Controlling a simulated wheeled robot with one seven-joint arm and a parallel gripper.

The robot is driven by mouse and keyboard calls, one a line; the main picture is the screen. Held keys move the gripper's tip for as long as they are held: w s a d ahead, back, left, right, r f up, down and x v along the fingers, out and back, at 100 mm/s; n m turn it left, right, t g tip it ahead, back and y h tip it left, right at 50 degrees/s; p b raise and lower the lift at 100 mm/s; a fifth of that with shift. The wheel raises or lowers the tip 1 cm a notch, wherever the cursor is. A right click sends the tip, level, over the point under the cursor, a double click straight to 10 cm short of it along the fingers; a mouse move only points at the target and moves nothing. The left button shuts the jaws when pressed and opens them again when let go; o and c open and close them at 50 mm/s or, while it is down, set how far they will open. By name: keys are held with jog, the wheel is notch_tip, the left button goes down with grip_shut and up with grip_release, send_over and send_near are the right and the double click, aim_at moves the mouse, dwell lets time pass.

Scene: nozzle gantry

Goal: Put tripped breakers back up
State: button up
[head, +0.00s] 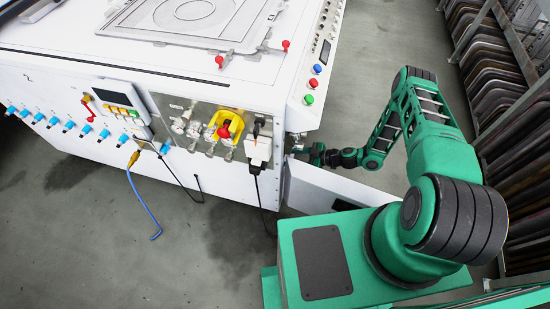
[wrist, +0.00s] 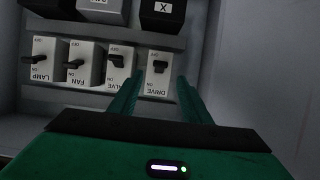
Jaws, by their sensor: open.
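In the wrist view a row of white breakers with dark levers sits in a grey panel. They are labelled LAMP (wrist: 42,63), FAN (wrist: 82,66), VALVE (wrist: 120,70) and DRIVE (wrist: 158,72), each with OFF and ON marks at opposite ends. The lettering looks inverted. The DRIVE lever looks different from the other levers, but exact lever positions are hard to tell. My gripper (wrist: 158,80) is open and empty, its green fingers spread either side of the lower part of DRIVE. In the head view my gripper (head: 304,150) is at the machine's right side; the breakers are hidden there.
A white door (head: 325,190) stands open beside the machine (head: 60,60). Racks of curved panels (head: 490,100) line the right. A blue cable (head: 143,200) hangs down in front.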

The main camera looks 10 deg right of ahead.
jog(key=x, duration=0.7)
jog(key=shift+w+a+f, duration=0.1)
jog(key=shift+a, duration=0.05)
